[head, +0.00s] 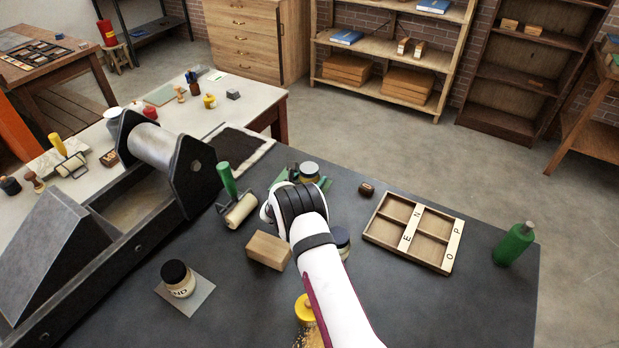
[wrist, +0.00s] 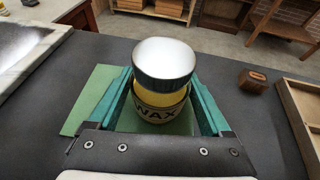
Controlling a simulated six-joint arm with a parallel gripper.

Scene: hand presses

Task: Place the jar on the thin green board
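A wax jar with a silver, dark-sided lid and a yellow label (wrist: 163,100) stands upright between the fingers of my gripper (wrist: 163,92), and also shows in the head view (head: 309,169). The teal fingers lie close along both its sides; whether they press on it or leave a thin gap is not clear. The thin green board (wrist: 92,98) is under and around the jar, and shows in the head view (head: 281,177) too. The jar's base is hidden, so I cannot tell whether it touches the board.
A wooden block (head: 268,250), an ink roller (head: 240,210) and a dark-lidded jar (head: 341,238) are close to my arm. A divided wooden tray (head: 398,243) and a green bottle (head: 514,244) are on the right. Another jar (head: 178,277) stands on a grey plate at the left.

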